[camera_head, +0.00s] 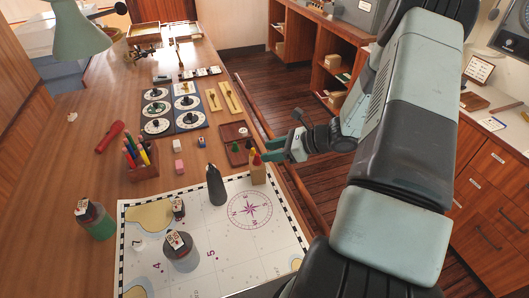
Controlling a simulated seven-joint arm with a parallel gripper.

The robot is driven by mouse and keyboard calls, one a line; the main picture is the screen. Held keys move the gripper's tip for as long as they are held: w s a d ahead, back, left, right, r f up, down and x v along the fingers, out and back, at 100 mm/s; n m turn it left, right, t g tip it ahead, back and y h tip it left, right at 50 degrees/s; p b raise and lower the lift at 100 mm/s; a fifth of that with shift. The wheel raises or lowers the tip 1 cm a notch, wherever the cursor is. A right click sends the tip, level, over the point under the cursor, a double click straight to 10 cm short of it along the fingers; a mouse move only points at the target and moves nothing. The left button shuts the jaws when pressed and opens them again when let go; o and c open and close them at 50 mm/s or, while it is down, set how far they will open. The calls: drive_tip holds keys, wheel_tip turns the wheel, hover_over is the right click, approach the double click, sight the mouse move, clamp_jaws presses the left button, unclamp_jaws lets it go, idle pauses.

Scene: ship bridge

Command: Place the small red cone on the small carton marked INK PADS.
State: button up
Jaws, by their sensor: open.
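A small red pointed shape (257,160), which looks like the red cone, shows at the top of a tan upright block (258,175) by the chart's upper right edge. Whether it rests on the block or stands behind it I cannot tell. My gripper (271,149) is open, its green fingers pointing left, just above and right of the red shape in the picture. I see nothing between the fingers, and contact is unclear. No INK PADS lettering is legible, so I cannot tell which item is that carton.
A brown tray (228,157) with small pieces lies left of my gripper. A dark grey upright object (215,187) stands on the chart (236,249). Bare wood lies around the pink block (179,167).

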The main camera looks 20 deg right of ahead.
drive_tip(key=v, duration=0.9)
drive_tip(key=s+a+r+n+g+h, duration=0.3)
drive_tip(key=a+r+n, duration=0.4)
drive_tip(key=r, duration=0.3)
drive_tip(key=s+a+r+n+g+h, duration=0.2)
drive_tip(key=s+a+r+n, duration=0.1)
drive_tip(key=a+r+n, duration=0.55)
drive_tip(key=s+a+r+n+t+h, duration=0.2)
drive_tip(key=s+r+n+h, duration=0.3)
drive_tip(key=s+r+n, duration=0.4)
drive_tip(key=s+r+t, duration=0.1)
drive_tip(key=s+r, duration=0.1)
drive_tip(key=s, duration=0.3)
drive_tip(key=shift+s+t, duration=0.15)
drive_tip(key=shift+t, duration=0.25)
